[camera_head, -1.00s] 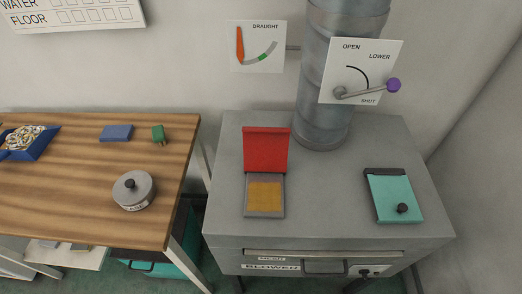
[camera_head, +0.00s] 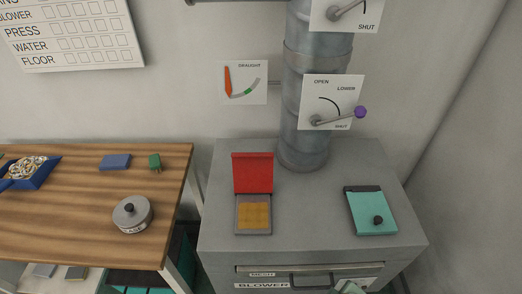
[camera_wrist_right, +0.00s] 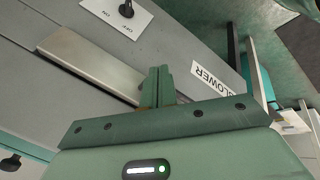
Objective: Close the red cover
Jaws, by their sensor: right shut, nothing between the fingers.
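The red cover (camera_head: 253,172) stands open on the grey blower cabinet (camera_head: 330,200), raised at the back edge of a shallow grey box. The box's yellow gridded inside (camera_head: 253,215) is exposed. My right gripper (camera_wrist_right: 157,84) is shut and empty in the right wrist view, beside the cabinet's front near the BLOWER label (camera_wrist_right: 210,80). A green piece, likely of my right gripper, just enters the head view at the bottom edge (camera_head: 351,288), in front of the cabinet and apart from the cover. My left gripper is not in view.
A teal cover with a black knob (camera_head: 372,211) lies right of the red one. A metal pipe (camera_head: 305,145) and a purple-tipped lever (camera_head: 360,112) stand behind. The wooden table (camera_head: 75,230) at left holds a round tin (camera_head: 132,214). The cabinet top between the covers is clear.

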